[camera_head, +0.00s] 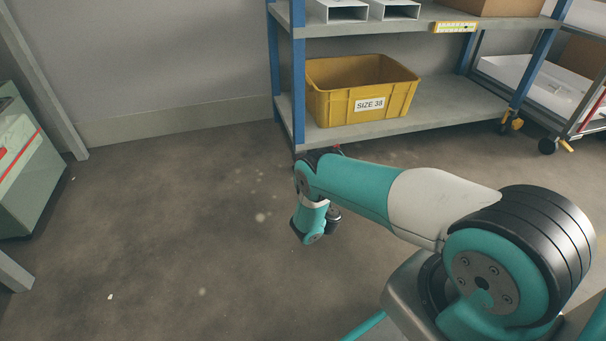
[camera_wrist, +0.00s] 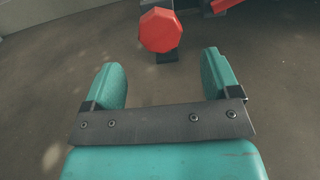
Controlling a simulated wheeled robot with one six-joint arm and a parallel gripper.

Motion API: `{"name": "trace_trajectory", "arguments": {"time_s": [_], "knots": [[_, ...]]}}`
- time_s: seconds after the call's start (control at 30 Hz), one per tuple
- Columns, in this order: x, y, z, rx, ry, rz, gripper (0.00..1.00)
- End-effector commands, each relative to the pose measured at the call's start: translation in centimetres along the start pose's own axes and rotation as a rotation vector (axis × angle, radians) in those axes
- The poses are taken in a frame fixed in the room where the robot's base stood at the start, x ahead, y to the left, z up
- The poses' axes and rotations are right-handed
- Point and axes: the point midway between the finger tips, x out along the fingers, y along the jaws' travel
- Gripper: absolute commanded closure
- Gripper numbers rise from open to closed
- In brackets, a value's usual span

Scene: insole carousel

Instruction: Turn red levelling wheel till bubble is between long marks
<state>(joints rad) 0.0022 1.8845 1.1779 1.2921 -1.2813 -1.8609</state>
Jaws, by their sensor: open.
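The red levelling wheel (camera_wrist: 160,30) is a faceted red knob at the top middle of the wrist view. My gripper (camera_wrist: 162,68) is open, its two teal fingers apart with nothing between them. The wheel lies beyond the fingertips, in line with the gap and apart from them. In the head view only a speck of red (camera_head: 337,147) shows behind my arm near the rack's foot. A small yellow-framed pale strip (camera_head: 455,27) with marks sits on the rack's upper shelf edge; no bubble can be made out in it.
A blue-posted rack (camera_head: 299,75) holds a yellow crate (camera_head: 340,108) marked SIZE 38 on its low shelf. Another red and dark part (camera_wrist: 228,5) is at the wrist view's top edge. A trolley (camera_head: 575,115) stands right, a green cabinet (camera_head: 25,170) left. Floor between is clear.

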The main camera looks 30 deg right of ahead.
Motion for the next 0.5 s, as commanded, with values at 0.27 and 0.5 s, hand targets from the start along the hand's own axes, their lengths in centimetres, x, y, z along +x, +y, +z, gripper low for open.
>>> {"name": "trace_trajectory", "arguments": {"time_s": [0.27,0.5], "knots": [[4.3,-0.1,-0.4,0.004,-0.006,-0.003,0.18],[6.6,-0.2,-0.2,0.005,-0.003,-0.006,0.18]]}}
